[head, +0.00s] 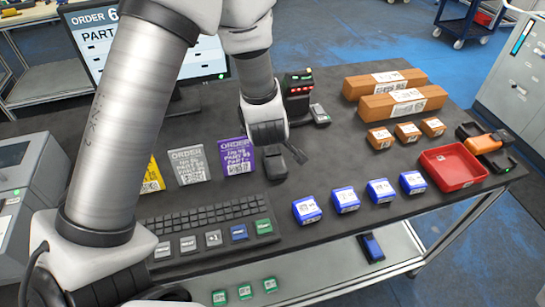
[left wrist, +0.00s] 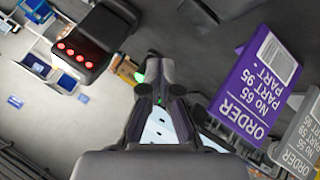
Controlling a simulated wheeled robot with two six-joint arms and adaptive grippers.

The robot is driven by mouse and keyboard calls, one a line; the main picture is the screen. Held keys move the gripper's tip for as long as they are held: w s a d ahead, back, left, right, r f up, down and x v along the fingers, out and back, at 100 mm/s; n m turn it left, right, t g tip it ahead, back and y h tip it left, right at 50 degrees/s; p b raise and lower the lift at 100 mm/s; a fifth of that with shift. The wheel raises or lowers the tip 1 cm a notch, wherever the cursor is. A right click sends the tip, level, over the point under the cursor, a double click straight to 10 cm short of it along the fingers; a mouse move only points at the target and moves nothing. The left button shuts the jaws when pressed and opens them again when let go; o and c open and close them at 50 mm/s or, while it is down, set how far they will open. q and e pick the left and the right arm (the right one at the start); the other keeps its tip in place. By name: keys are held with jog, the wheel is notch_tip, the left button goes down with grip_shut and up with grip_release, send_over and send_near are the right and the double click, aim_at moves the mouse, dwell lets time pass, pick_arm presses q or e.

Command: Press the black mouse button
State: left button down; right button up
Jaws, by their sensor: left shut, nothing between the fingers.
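The black mouse (head: 274,166) lies on the dark table in the head view, right of the purple order card (head: 237,155). My left gripper (head: 301,150) is shut and empty. It reaches down from above, its fingertips close to the mouse's upper right side in the picture. I cannot tell whether they touch it. In the left wrist view the shut fingers (left wrist: 160,98) show in the middle, and I cannot make out the mouse clearly. My right gripper is not in view.
A scanner stand with red lights (head: 298,88) is behind the gripper. A keyboard (head: 190,216) lies at front left. Blue boxes (head: 345,199), small orange boxes (head: 407,132), long cartons (head: 400,103) and a red tray (head: 452,167) are to the right. A monitor (head: 95,45) stands behind.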

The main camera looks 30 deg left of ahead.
aim_at(272, 152)
pick_arm(q)
notch_tip(272, 152, down, 4)
jog(key=b, duration=0.2)
jog(key=shift+w+f+b, duration=0.15)
jog(key=shift+f+b, duration=0.1)
jog(key=shift+b, duration=0.05)
jog(key=shift+f, duration=0.1)
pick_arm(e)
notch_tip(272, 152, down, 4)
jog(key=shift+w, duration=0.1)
pick_arm(q)
jog(key=shift+f, duration=0.1)
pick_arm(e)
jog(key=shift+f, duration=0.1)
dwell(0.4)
pick_arm(q)
jog(key=shift+f+b, duration=0.35)
jog(key=shift+b, duration=0.1)
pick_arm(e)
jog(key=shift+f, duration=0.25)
